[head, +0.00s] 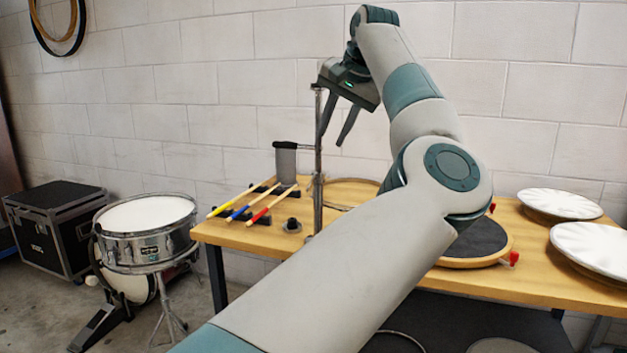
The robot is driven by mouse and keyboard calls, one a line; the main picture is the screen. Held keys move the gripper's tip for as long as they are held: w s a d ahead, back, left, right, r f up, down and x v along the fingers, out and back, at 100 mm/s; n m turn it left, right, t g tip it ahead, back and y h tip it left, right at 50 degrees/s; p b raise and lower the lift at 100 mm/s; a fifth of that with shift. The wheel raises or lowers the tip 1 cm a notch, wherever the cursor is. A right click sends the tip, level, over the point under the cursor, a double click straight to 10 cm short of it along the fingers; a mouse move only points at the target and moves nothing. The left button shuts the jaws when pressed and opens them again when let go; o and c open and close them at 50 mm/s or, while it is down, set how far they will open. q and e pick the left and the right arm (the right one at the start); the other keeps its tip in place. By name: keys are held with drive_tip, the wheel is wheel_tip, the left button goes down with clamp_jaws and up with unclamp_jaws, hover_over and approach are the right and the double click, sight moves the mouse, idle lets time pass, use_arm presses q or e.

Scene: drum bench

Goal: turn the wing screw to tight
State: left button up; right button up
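A thin upright metal rod (318,165) stands on the bench, with a grey cylindrical piece (286,163) with a black top beside it on its left. I cannot make out the wing screw in the head view; it is too small or hidden by my arm or gripper. My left gripper (333,137) is above the bench at the rod's upper part, pointing down. Its two fingers are apart with nothing seen between them. The left finger overlaps the rod in the picture; I cannot tell whether they touch. My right gripper is not in view.
The wooden bench (550,270) holds several coloured-grip sticks (240,205), a round dark pad (480,240) and white cymbal-like discs (560,203) at right. A snare drum (148,230) and black case (50,225) stand left. My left arm covers the bench's middle.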

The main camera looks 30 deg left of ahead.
sight(315, 174)
use_arm(q)
drive_tip(key=shift+a+f, duration=0.1)
drive_tip(key=shift+f, duration=0.05)
drive_tip(key=b+x, duration=0.1)
drive_tip(key=x, duration=1.6)
drive_tip(key=shift+a, duration=0.15)
clamp_jaws()
